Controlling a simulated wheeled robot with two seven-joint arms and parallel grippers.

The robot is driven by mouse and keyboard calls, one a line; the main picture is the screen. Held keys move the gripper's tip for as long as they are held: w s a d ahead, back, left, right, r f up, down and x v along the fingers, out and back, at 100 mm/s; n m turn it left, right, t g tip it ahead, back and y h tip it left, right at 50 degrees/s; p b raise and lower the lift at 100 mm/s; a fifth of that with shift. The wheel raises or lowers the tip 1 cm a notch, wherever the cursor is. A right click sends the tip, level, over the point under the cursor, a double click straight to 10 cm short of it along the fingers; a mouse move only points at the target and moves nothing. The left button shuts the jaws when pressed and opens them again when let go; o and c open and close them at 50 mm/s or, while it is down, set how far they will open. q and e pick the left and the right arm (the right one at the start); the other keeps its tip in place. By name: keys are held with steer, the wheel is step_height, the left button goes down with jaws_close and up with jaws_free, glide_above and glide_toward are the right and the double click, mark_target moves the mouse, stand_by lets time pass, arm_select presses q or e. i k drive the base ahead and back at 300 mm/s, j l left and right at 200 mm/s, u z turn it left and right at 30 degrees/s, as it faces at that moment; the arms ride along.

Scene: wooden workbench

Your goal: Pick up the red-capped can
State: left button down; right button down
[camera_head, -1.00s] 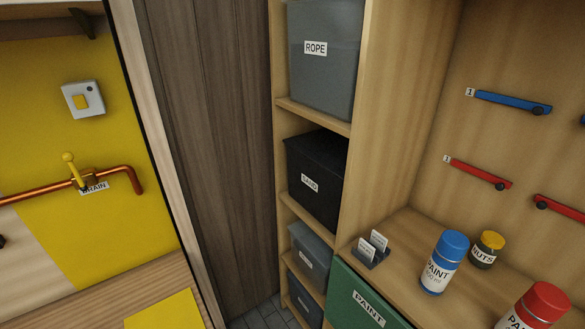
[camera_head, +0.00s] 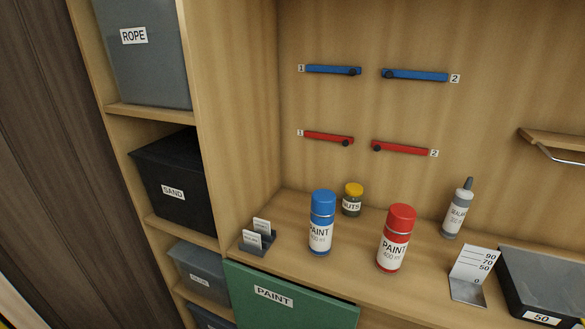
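The red-capped can (camera_head: 395,240) stands upright on the wooden bench top, right of the middle of the head view. It has a white label reading PAINT 400 ml. A blue-capped paint can (camera_head: 321,222) stands upright to its left, with a gap between them.
A small yellow-lidded NUTS jar (camera_head: 352,200) stands behind the two cans. A sealant bottle (camera_head: 458,209), a metal scale plate (camera_head: 472,275) and a dark bin (camera_head: 545,285) are to the right. A card holder (camera_head: 258,238) is at left. A green PAINT bin (camera_head: 290,297) sits below the front edge.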

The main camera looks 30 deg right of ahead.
mark_target(393, 245)
steer(key=z, duration=1.8)
